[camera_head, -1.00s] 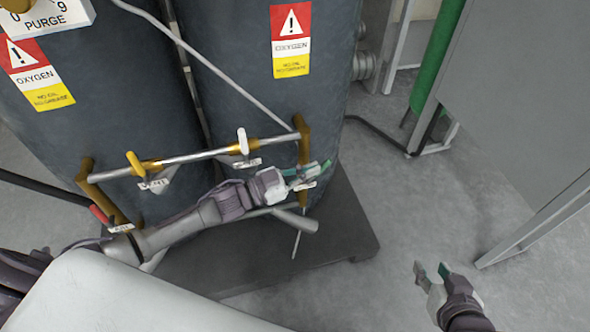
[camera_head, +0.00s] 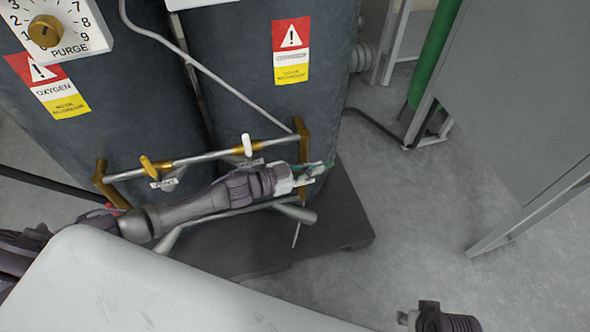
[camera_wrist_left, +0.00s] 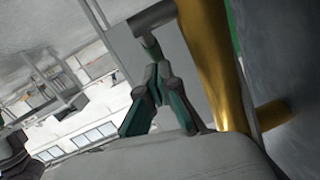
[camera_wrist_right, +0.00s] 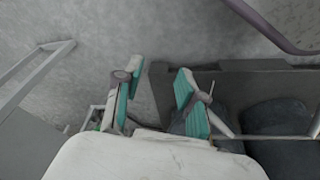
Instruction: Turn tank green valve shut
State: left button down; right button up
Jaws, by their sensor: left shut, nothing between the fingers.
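The dark tanks (camera_head: 245,75) carry a pipe frame with small handled valves. I cannot make out the green valve clearly; a white tag (camera_head: 304,183) shows at the frame's right post, beside my left gripper (camera_head: 322,170). Green there blends with the teal fingers. In the left wrist view my left gripper (camera_wrist_left: 153,76) is shut and empty, left of a brass post (camera_wrist_left: 212,60). A grey pipe end (camera_wrist_left: 150,18) is just beyond its fingertips; contact is unclear. My right gripper is open and empty in the right wrist view (camera_wrist_right: 158,95).
A yellow handle (camera_head: 148,166), a white handle (camera_head: 247,145) and a partly hidden red handle (camera_head: 112,208) are on the frame. A dark base (camera_head: 340,225) lies below. A green cylinder (camera_head: 436,55) and grey cabinet (camera_head: 525,90) stand right. Open floor (camera_head: 420,220) lies between.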

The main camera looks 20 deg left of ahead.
pick_arm(q)
jog(key=shift+w+d+p, duration=0.3)
jog(key=shift+d+p, duration=0.1)
jog(key=shift+p, duration=0.65)
jog(key=shift+w+d+f+g+y+p, duration=0.3)
jog(key=shift+d+f+g+y+p, duration=0.25)
jog(key=shift+p, duration=0.45)
jog(key=shift+w+d+f, duration=0.1)
jog(key=shift+w+f, duration=0.05)
jog(key=shift+f, duration=0.05)
pick_arm(e)
jog(key=s+f, duration=0.2)
jog(key=f, duration=0.6)
jog(key=s+f+g, duration=0.1)
jog(key=s+f, duration=0.2)
jog(key=f, duration=0.4)
jog(key=shift+s+d+f, duration=0.15)
jog(key=shift+d+f, duration=0.1)
jog(key=shift+f, duration=0.15)
